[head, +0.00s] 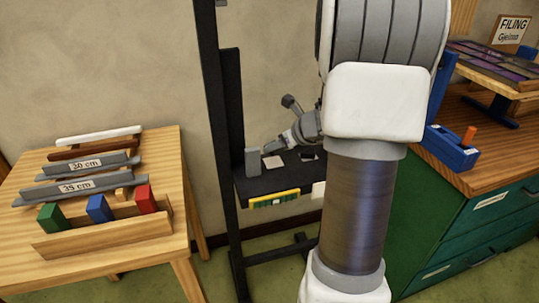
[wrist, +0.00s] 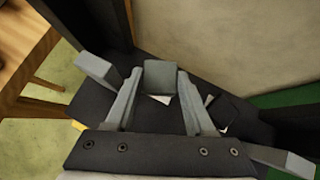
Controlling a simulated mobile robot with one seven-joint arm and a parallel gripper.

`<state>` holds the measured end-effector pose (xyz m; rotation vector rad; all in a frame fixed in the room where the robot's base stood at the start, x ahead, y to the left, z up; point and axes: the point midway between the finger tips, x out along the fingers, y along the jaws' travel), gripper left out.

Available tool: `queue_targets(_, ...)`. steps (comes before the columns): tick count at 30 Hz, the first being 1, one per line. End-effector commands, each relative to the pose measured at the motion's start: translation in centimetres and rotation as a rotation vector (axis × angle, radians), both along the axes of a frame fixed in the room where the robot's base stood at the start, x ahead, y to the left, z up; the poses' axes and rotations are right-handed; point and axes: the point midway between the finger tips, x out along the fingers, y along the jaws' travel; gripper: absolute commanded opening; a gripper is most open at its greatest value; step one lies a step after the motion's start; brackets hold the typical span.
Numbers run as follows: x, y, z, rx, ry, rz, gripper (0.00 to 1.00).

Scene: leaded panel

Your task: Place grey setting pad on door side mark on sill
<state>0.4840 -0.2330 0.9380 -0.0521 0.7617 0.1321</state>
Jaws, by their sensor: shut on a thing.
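My gripper (wrist: 160,84) is shut on the grey setting pad (wrist: 160,76), a small grey block between the fingertips in the wrist view. In the head view my gripper (head: 280,146) reaches in over the dark sill (head: 262,187) from the right. A pale mark (head: 272,161) lies on the sill below the fingertips; in the wrist view this mark (wrist: 160,99) is partly hidden by the pad and fingers. A second, darker patch with a white edge (head: 307,155) lies further right. I cannot tell whether the pad touches the sill.
A grey upright block (head: 252,160) stands at the sill's left end. A yellow and green strip (head: 273,199) is on the sill's front. A wooden table (head: 160,238) with bars and coloured blocks stands left; a green cabinet (head: 465,215) stands right.

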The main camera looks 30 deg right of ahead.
Motion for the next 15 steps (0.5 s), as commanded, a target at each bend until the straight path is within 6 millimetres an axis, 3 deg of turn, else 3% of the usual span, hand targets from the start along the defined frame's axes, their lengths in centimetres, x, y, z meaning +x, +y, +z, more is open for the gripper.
queue_targets(6, 1.0, -0.4, -1.1, 0.001, 0.0, -0.001, 0.0)
queue_targets(15, 1.0, -0.4, -4.8, 0.001, 0.0, -0.001, 0.0)
